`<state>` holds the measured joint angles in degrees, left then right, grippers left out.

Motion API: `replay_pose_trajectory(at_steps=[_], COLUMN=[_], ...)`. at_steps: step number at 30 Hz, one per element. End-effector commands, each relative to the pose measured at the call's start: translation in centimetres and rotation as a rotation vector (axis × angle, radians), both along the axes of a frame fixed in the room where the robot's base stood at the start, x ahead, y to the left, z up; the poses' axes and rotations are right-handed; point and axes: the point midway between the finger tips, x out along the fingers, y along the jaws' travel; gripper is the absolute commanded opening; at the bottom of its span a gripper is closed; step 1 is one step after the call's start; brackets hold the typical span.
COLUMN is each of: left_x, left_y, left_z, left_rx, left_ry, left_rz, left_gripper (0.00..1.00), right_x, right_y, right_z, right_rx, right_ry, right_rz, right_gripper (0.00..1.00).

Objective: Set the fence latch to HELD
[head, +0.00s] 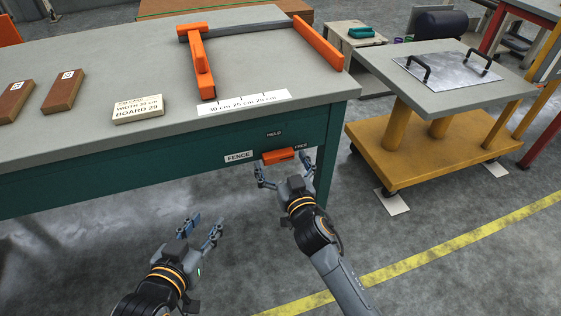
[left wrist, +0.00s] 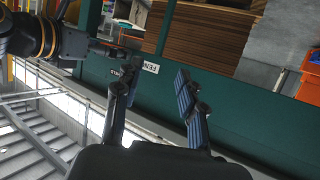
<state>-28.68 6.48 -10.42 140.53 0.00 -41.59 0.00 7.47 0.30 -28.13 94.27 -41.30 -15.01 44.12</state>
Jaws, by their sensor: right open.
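The fence latch (head: 279,156) is an orange handle on the green front face of the bench. It lies nearly level, its right end by the FREE label (head: 301,146). The HELD label (head: 274,134) is above it and the FENCE label (head: 238,156) to its left. My right gripper (head: 283,172) is open at the latch, one finger near each end; contact cannot be told. My left gripper (head: 203,228) is open and empty, low in front of the bench. In the left wrist view its spread fingers (left wrist: 155,92) show, with part of the FENCE label (left wrist: 150,68) beyond.
On the grey benchtop (head: 120,60) stand an orange fence frame (head: 199,65), a printed scale (head: 243,102), a board card (head: 138,108) and two brown blocks (head: 63,92). A yellow-based cart (head: 430,150) stands at the right. The floor in front is clear.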

Motion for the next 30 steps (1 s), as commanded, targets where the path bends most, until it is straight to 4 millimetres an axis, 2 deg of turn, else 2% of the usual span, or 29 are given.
replay_pose_trajectory(at_steps=[5,8,13,14,24,30], left_x=[0.0,0.0,0.0,0.0,-0.2,-1.5], left_y=[0.0,0.0,0.0,0.0,0.0,0.7], left_z=[0.0,0.0,0.0,0.0,-0.2,-2.2], left_rx=[0.000,0.000,0.000,0.000,0.005,0.033], left_ry=[-0.001,0.000,0.001,0.001,0.022,0.140], left_rz=[0.000,0.000,0.000,0.000,0.000,0.010], left_gripper=[0.40,0.40,0.40,0.40,0.40,0.40], right_x=[0.0,0.0,0.0,0.0,0.0,0.0], right_y=[0.0,0.0,0.0,0.0,0.0,0.0], right_z=[0.0,0.0,0.0,0.0,0.0,0.2], right_rx=[0.001,0.001,0.001,0.001,-0.036,-0.137], right_ry=[0.001,0.000,0.000,0.000,-0.011,-0.045], right_rz=[0.000,0.000,0.000,0.000,0.000,-0.001], right_gripper=[0.99,0.83,0.48,0.45,0.45,0.45])
